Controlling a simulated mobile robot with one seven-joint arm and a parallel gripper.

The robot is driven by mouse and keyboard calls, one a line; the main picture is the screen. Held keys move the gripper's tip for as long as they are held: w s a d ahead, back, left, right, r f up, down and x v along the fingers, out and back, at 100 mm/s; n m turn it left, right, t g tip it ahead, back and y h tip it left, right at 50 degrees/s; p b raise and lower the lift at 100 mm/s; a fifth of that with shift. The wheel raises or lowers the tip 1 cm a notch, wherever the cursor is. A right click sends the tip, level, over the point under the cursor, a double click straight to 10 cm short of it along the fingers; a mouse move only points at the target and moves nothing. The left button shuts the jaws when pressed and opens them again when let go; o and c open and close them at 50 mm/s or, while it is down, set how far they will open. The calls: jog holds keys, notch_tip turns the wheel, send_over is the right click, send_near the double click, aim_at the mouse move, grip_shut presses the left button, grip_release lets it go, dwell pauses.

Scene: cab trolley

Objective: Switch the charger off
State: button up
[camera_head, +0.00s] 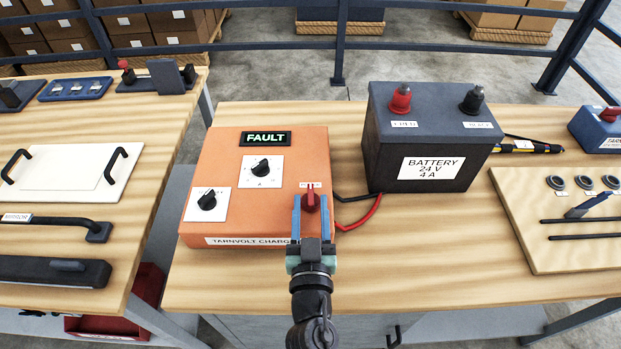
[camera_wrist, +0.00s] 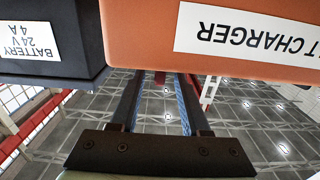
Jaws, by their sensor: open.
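The orange charger (camera_head: 222,165) stands on the wooden table, with a lit display reading FAULT (camera_head: 266,138) and two black dials on white plates, the upper (camera_head: 261,167) and the lower (camera_head: 207,201). Its red switch knob (camera_head: 310,199) is at the right of the panel; a small label above it is partly hidden. My gripper (camera_head: 311,211) is open, its blue fingers on either side of the knob. I cannot tell whether they touch it. In the wrist view, upside down, the fingertips (camera_wrist: 160,80) reach the charger's edge (camera_wrist: 150,35), with a bit of red between them.
A dark battery (camera_head: 420,155), labelled 24 V 4 A, stands right of the charger, with red and black cables (camera_head: 362,212) between them. A board with sockets (camera_head: 560,235) lies further right. A second bench (camera_head: 95,240) is at left, across a gap.

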aim_at(311, 184)
jog(key=shift+w+b, duration=0.35)
jog(key=shift+w, duration=2.75)
jog(key=shift+c, duration=0.3)
grip_shut()
